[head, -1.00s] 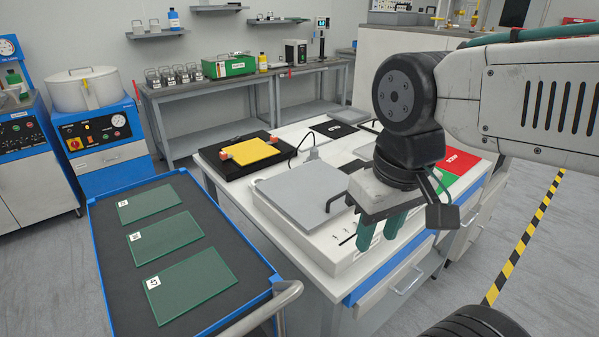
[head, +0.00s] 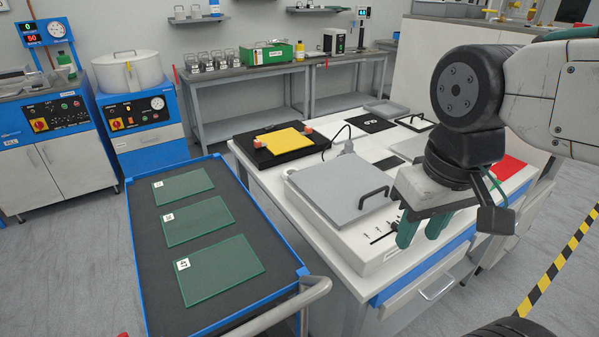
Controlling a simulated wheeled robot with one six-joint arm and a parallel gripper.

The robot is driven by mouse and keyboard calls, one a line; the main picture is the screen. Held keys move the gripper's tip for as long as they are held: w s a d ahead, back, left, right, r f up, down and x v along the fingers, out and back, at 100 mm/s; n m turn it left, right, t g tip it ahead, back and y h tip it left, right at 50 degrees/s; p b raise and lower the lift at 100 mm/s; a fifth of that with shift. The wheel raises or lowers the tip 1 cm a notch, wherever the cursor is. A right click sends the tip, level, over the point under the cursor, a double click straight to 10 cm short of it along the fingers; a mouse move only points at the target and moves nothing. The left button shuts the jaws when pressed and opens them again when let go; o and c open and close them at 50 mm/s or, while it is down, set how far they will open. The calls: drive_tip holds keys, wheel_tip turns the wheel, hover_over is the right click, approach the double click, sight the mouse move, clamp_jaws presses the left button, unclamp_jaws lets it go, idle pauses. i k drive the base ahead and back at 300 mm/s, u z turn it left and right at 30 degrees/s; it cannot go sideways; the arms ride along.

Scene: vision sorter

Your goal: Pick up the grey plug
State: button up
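The grey plug (head: 348,147) stands on the white worktable behind the grey-lidded white device, with a black cable curving from it to the left. Its lower part is partly hidden by the device's lid. My gripper (head: 421,231) hangs with its teal fingers pointing down near the front right corner of the device, to the right of and nearer than the plug. The fingers stand apart with a gap between them, and nothing shows in it.
The white device (head: 345,222) with its raised black handle lies between my gripper and the plug. A black tray (head: 249,151) with a yellow plate sits behind left. A blue-rimmed cart (head: 148,290) with green glass plates stands left. A red panel (head: 508,170) lies right.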

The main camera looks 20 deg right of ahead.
sight(349, 145)
drive_tip(key=u, duration=2.65)
drive_tip(key=k, duration=1.9)
drive_tip(key=z, duration=2.15)
drive_tip(key=i, duration=1)
